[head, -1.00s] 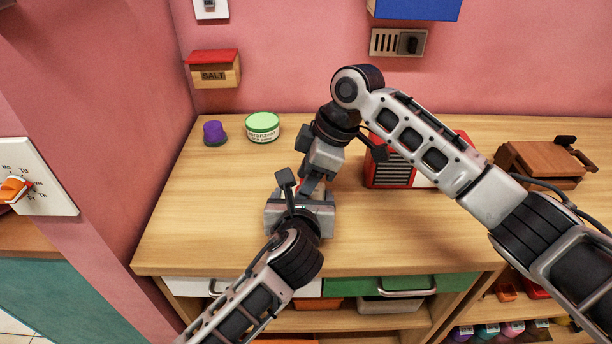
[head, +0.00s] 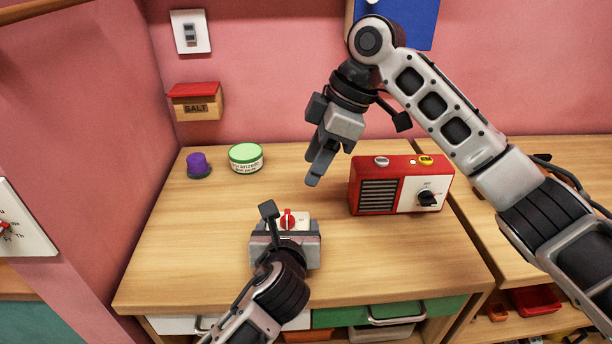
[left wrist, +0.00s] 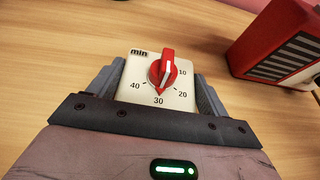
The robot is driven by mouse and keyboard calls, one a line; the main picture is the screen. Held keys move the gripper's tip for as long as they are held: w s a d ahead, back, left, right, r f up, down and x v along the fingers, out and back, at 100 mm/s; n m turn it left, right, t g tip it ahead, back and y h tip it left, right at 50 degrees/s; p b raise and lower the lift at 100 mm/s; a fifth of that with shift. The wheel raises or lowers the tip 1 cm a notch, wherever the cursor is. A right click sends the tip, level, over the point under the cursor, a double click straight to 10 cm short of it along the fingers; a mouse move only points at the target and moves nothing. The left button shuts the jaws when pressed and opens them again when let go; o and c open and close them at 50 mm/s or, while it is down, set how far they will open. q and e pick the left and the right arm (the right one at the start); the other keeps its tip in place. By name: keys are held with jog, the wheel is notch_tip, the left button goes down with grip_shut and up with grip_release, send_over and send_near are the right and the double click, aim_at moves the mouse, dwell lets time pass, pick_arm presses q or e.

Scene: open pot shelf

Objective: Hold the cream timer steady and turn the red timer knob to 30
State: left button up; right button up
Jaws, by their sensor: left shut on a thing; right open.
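The cream timer (head: 301,222) stands on the wooden counter; it also shows in the left wrist view (left wrist: 184,98). My left gripper (head: 285,236) is shut on its sides, and its jaws flank it in the left wrist view (left wrist: 158,88). The red knob (left wrist: 163,74) is on the timer's upper face and faces up in the head view (head: 287,218). Its white stripe runs toward the top of the dial, opposite the printed 30. My right gripper (head: 317,174) is open and empty, above and behind the timer, clear of the knob.
A red radio (head: 378,196) stands right of the timer. A green-lidded tub (head: 246,160) and a purple-topped item (head: 197,164) stand at the back left. A salt box (head: 197,104) hangs on the wall. The counter (head: 190,240) left of the timer is bare.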

dwell(0.3)
pick_arm(q)
jog(key=o, duration=1.1)
